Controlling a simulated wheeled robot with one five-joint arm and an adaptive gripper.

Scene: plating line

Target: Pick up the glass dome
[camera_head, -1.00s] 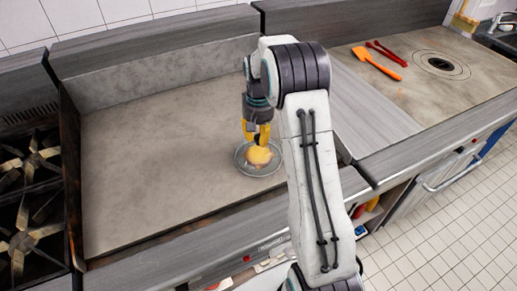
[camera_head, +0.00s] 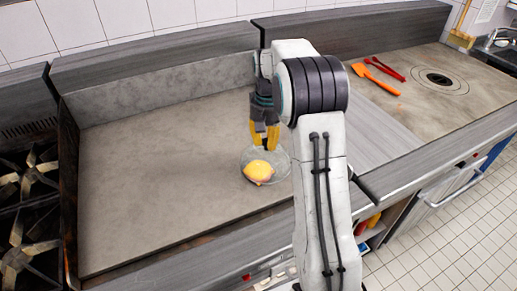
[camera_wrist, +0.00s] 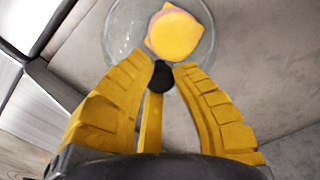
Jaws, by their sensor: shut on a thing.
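The glass dome (camera_head: 282,165) is a clear, round cover with a black knob (camera_wrist: 162,77). My gripper (camera_head: 265,148) is shut on that knob from above, with its yellow fingers around it in the wrist view (camera_wrist: 163,68). The dome's clear rim also shows in the wrist view (camera_wrist: 122,40). A yellow-topped food item with a pink layer (camera_head: 258,172) shows through or below the glass, toward the front left of the dome in the head view. The dome appears raised a little above the counter; the exact gap is hard to tell.
The grey counter (camera_head: 160,170) is clear to the left of the dome. A stove with burners (camera_head: 25,180) stands at the far left. An orange spatula (camera_head: 375,80) and red tongs (camera_head: 385,69) lie on the right counter. A low wall runs behind.

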